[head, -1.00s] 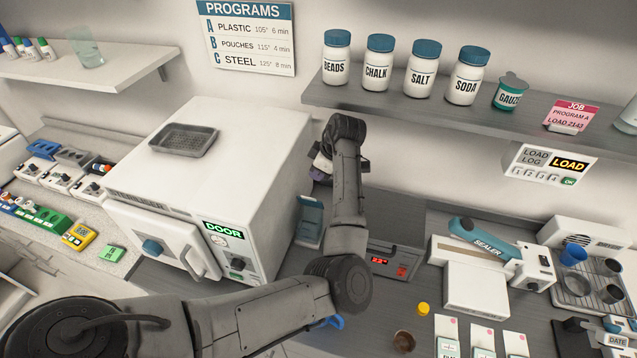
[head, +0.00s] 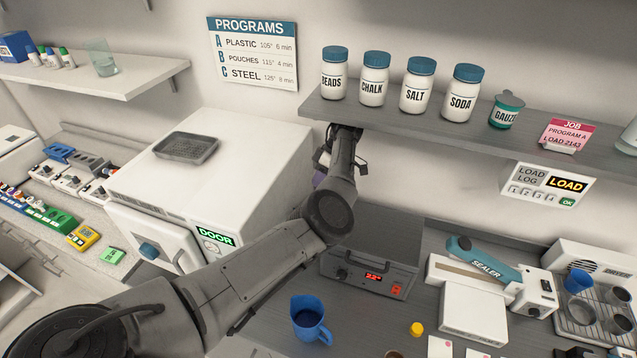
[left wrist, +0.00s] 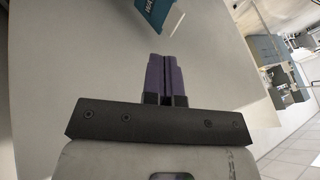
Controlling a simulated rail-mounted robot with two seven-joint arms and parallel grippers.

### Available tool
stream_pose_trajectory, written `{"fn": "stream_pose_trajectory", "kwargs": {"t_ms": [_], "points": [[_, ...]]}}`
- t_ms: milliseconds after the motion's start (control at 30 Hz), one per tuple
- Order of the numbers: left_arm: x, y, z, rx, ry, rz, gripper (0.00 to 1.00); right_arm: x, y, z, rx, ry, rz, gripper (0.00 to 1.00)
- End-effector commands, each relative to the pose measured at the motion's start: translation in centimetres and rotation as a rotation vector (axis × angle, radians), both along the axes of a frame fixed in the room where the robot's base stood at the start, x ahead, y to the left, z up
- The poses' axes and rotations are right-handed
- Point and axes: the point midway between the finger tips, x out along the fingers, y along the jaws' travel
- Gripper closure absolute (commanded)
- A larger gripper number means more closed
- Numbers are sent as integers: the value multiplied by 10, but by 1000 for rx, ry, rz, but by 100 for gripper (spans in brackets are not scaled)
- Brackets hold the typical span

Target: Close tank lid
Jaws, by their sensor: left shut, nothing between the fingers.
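My left gripper (head: 319,178) is between the white steriliser (head: 225,145) and the back wall, just under the wall shelf. Its purple fingers are shut and empty; they also show in the left wrist view (left wrist: 164,75). Beyond them in that view is a teal piece with white lettering (left wrist: 155,9), apart from the fingertips; I cannot tell for sure whether it is the tank lid. My own arm hides the spot beside the steriliser in the head view, so the tank and the lid's angle cannot be made out there. My right gripper is not in view.
The wall shelf (head: 430,125) with several jars is close above my left wrist. A grey device with a red display (head: 370,272) and a blue jug (head: 310,320) stand on the counter near my arm. A sealer (head: 480,270) stands to the right. A tray (head: 187,147) lies on the steriliser.

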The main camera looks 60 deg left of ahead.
Motion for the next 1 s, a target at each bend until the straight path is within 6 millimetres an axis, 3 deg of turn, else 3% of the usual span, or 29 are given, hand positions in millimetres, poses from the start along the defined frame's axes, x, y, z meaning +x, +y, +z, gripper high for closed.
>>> {"fn": "stream_pose_trajectory", "kwargs": {"t_ms": [500,1000], "points": [[-36,2,-60,1,1,-2,100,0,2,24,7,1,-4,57],[-40,2,-69,1,1,-2,100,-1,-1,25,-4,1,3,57]]}}
